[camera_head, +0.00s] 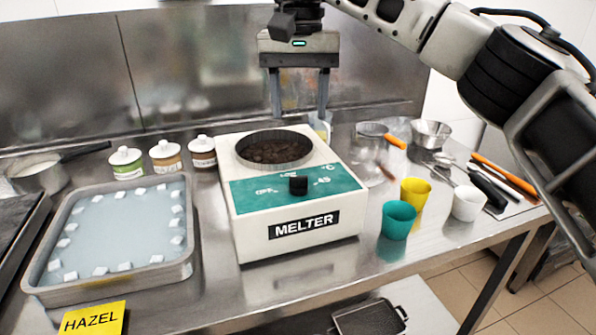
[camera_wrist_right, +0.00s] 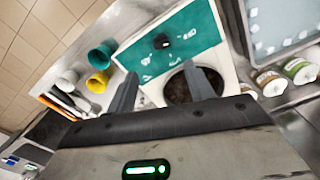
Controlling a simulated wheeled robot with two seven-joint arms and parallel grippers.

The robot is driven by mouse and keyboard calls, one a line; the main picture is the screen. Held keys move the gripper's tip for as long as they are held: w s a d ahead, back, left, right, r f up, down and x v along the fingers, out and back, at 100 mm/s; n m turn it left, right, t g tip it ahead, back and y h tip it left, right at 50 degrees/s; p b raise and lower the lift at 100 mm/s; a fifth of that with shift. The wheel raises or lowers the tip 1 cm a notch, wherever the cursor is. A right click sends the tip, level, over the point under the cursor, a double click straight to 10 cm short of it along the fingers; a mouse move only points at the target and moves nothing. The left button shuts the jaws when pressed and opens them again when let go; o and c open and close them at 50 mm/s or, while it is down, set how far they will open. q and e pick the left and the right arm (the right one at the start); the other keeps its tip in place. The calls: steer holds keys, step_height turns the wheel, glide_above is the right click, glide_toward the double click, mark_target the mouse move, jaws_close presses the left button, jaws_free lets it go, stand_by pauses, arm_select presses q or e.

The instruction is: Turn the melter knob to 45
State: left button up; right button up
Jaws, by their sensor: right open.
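The melter (camera_head: 290,235) is a white box with a green-blue front panel and a MELTER label. Its black knob (camera_head: 298,186) sits on the panel among white markings, one reading 45 to its right. The round well (camera_head: 274,150) holds dark brown pieces. My right gripper (camera_head: 299,112) points down above the back of the melter, open and empty, apart from the knob. In the right wrist view the open fingers (camera_wrist_right: 163,92) flank the well, and the knob (camera_wrist_right: 161,41) lies beyond them. My left gripper is not in view.
A tray (camera_head: 188,268) of pale liquid with white cubes stands left, near a yellow HAZEL card (camera_head: 94,318). Small jars (camera_head: 166,157) stand behind. Teal (camera_head: 398,220), yellow (camera_head: 415,191) and white cups (camera_head: 468,203) stand right of the melter. The space directly above the knob is clear.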

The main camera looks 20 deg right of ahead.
mark_target(298, 178)
step_height(298, 178, down, 13)
stand_by(0.3)
steer(key=c, duration=1)
